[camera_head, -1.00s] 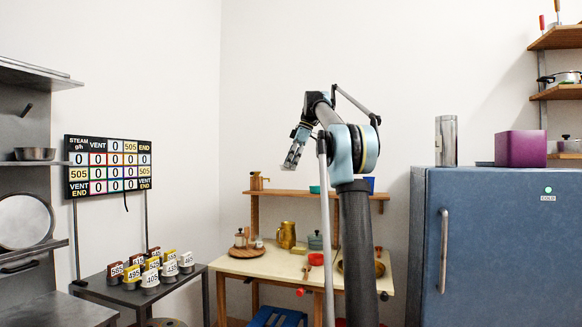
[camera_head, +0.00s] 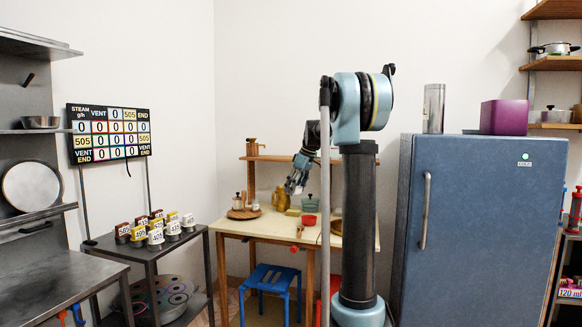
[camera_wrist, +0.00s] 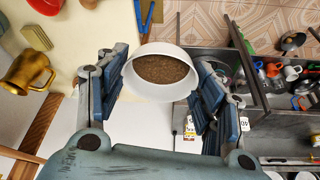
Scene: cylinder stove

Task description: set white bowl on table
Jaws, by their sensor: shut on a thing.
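The white bowl (camera_wrist: 152,92) is between my gripper's two blue-grey fingers in the wrist view, with brown grainy contents inside. My gripper (camera_wrist: 162,80) is shut on it. The cream-topped wooden table (camera_head: 258,227) stands below and beyond my arm. Its top (camera_wrist: 88,38) also shows at the upper left of the wrist view. The bowl is held apart from the tabletop, but its height cannot be told.
A blue stool (camera_head: 270,281) is in front. A steel side table (camera_head: 150,255) with numbered weights is left; a blue fridge (camera_head: 480,220) is right. The table's front-left top looks clear.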

